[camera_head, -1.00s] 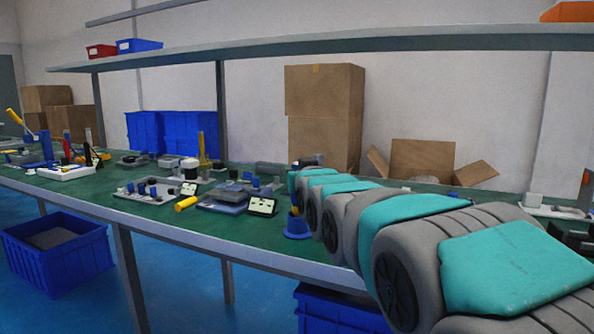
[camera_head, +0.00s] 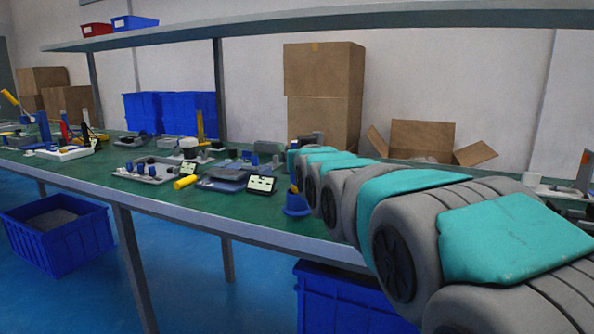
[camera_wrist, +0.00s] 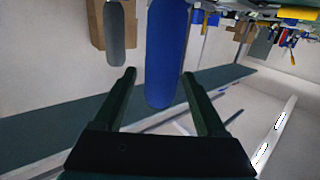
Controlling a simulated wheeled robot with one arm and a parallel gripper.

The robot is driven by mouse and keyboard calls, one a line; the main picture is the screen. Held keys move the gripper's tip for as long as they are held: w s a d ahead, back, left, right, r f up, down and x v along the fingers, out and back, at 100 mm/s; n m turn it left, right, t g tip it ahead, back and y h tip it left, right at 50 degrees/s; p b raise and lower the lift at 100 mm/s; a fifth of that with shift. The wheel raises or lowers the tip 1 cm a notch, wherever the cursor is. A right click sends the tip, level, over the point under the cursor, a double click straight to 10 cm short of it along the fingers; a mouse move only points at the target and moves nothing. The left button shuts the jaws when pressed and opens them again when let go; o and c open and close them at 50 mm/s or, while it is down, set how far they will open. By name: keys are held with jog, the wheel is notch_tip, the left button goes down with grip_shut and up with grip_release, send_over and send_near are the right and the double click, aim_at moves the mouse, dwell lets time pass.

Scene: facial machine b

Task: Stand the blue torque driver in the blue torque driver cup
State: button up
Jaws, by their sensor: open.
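My gripper (camera_wrist: 159,74) is open in the wrist view, with its two dark fingers spread apart. A blue rounded cylinder (camera_wrist: 166,40), which looks like the handle of the blue torque driver, appears between the fingertips. Its rounded end shows inside the gap, with space on both sides; its depth relative to the fingers is unclear. The other end runs out of the picture at the top. In the head view a blue cup (camera_head: 296,206) with a wide base stands near the table's front edge, left of my arm. My arm hides the gripper and driver there.
A grey cylinder (camera_wrist: 115,35) is left of the blue one in the wrist view. On the green table (camera_head: 230,222) lie a yellow driver (camera_head: 186,182), a black-framed display (camera_head: 262,185) and grey trays (camera_head: 150,171). Cardboard boxes (camera_head: 325,95) stand behind; a shelf (camera_head: 330,22) runs above.

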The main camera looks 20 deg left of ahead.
jog(key=shift+s, duration=0.1)
jog(key=v, duration=0.8)
jog(key=shift+b, duration=0.35)
